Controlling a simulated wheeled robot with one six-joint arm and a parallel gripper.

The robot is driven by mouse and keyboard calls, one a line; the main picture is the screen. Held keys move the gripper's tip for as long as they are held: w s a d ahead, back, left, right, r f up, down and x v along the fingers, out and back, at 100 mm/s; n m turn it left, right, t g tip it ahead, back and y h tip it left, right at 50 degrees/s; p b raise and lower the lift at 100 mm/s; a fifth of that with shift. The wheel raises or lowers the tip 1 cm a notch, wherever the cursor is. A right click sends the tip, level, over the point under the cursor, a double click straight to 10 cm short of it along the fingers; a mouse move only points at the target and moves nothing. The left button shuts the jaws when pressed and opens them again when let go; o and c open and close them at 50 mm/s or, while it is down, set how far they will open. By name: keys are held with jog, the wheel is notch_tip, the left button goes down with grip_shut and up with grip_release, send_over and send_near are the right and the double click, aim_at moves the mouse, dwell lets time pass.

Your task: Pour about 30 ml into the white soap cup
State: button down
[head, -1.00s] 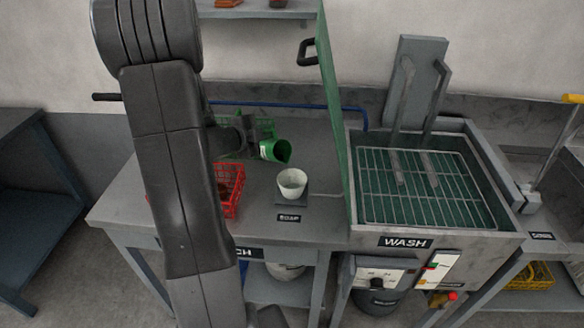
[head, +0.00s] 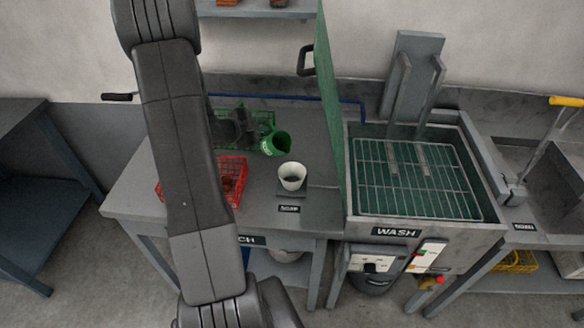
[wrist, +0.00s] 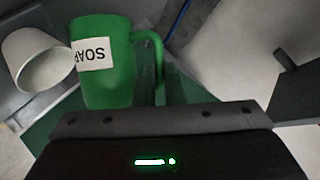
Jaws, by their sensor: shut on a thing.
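The white soap cup (head: 292,177) stands upright on a dark square pad on the bench, above a small label. In the wrist view the cup (wrist: 38,60) is at the left, close to the jug. A green jug (head: 277,144) labelled SOAP is held above the bench, behind and slightly left of the cup, tilted with its mouth to the right. I see no stream; the liquid levels are unclear.
A red basket (head: 232,180) with brownish contents stands left of the cup, partly behind my arm. A green basket (head: 262,121) is behind the jug. A green upright panel (head: 332,130) separates the bench from the wash basin with its wire rack (head: 415,180).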

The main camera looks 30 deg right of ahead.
jog(key=shift+w+f+n+g, duration=0.2)
jog(key=shift+w+n+g, duration=0.05)
jog(key=shift+n+g, duration=0.15)
dwell(0.3)
jog(key=shift+w+a+f, duration=0.15)
jog(key=shift+w+f, duration=0.05)
jog(key=shift+f, duration=0.05)
jog(key=w+f+n+g+h, duration=0.1)
jog(key=w+f+n+g, duration=0.25)
jog(key=f, duration=0.45)
notch_tip(320, 180, up, 7)
jog(key=w+n, duration=0.1)
jog(key=shift+w+a+r, duration=0.2)
jog(key=shift+w+a, duration=0.05)
jog(key=shift+a, duration=0.1)
